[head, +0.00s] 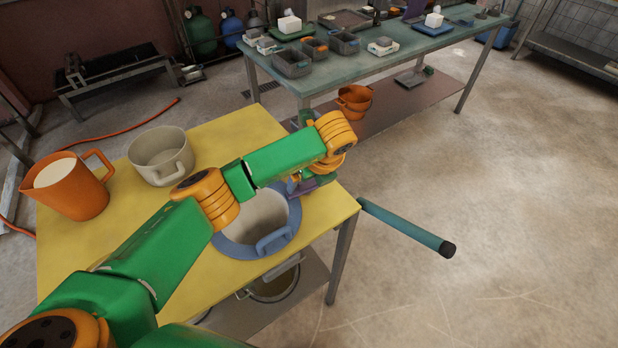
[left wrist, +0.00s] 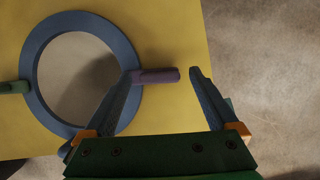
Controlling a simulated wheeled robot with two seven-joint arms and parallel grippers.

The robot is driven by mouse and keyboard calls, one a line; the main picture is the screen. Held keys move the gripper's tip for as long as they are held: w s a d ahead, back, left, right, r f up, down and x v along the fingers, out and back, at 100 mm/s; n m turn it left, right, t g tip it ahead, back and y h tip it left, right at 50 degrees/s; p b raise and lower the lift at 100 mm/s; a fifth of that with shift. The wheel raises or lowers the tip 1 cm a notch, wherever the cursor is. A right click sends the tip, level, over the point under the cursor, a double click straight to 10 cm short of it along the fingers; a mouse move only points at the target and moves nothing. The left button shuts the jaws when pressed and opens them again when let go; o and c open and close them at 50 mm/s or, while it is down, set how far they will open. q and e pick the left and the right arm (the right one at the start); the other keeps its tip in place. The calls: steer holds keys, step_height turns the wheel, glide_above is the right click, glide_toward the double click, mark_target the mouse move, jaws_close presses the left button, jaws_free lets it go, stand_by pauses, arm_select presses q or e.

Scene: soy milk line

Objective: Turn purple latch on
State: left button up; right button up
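The purple latch (left wrist: 155,76) is a short bar at the right edge of a blue ring (left wrist: 33,65) in the left wrist view, pointing right over the yellow table. In the head view, a purple bit (head: 304,187) shows at the back right of the ring (head: 232,249), mostly behind my left arm. My left gripper (left wrist: 160,73) is open, with one fingertip on each side of the latch in the picture. I cannot tell whether either finger touches it. My right gripper is not in view.
An orange jug (head: 75,195) and a beige pot (head: 160,158) stand on the yellow table (head: 110,245). A teal bar (head: 405,226) with a dark end sticks out past its right edge. A green latch (left wrist: 14,87) is on the ring's other side. A green-topped table (head: 400,55) holds bins behind.

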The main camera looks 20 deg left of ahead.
arm_select(q)
steer(key=v, duration=0.7)
steer(key=shift+b, duration=0.45)
